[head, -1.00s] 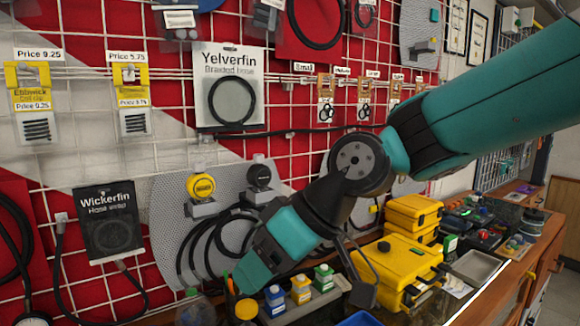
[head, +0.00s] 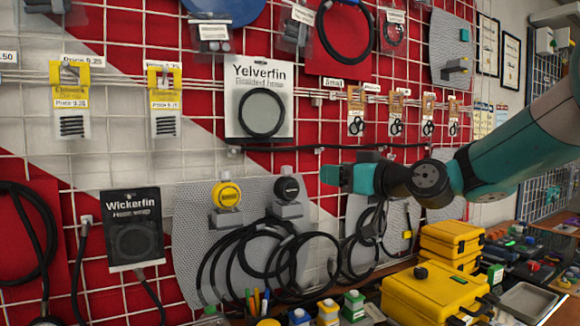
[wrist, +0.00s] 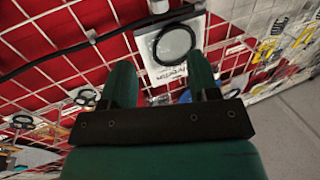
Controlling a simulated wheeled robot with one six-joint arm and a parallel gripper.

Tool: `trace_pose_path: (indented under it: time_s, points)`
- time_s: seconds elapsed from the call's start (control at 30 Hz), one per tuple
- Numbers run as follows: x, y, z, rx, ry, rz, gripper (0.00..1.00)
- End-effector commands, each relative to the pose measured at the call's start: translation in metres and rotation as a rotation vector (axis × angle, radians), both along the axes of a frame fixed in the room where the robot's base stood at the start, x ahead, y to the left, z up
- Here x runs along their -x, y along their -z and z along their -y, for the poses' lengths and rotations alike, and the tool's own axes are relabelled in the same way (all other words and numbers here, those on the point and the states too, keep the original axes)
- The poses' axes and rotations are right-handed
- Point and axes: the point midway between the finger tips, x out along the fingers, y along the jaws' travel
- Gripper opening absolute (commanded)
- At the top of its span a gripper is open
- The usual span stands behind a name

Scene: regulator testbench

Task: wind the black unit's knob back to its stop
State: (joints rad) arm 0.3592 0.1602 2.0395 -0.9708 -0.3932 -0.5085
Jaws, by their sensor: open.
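The black unit (head: 288,190) is fixed on a grey perforated panel (head: 185,225) on the wall, with its round dark knob facing out and a grey bracket below. A matching yellow unit (head: 227,195) is just left of it. My gripper (head: 328,175) points left, to the right of the black unit and slightly higher in the head view, apart from it. In the wrist view my gripper (wrist: 160,80) shows two green fingers spread with nothing between them. I cannot make out the black unit in the wrist view.
Black hoses (head: 240,255) hang below the units. A Yelverfin hose pack (head: 260,100) hangs above and also shows beyond the fingers in the wrist view (wrist: 172,45). Yellow cases (head: 430,290) and small bottles (head: 353,305) stand on the bench below. A Wickerfin pack (head: 133,230) hangs left.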

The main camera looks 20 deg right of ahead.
Motion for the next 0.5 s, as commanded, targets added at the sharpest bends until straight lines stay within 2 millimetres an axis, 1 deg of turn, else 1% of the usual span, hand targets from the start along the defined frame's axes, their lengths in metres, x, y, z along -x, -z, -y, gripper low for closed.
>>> trace_pose_path:
  time_s: [0.03, 0.3, 0.5]
  points:
    - [-0.010, -0.004, -0.007, -0.001, -0.006, -0.004, 0.55]
    - [-0.065, -0.005, -0.038, -0.001, -0.005, -0.005, 0.55]
    - [-0.099, -0.004, -0.057, 0.000, -0.003, -0.004, 0.55]
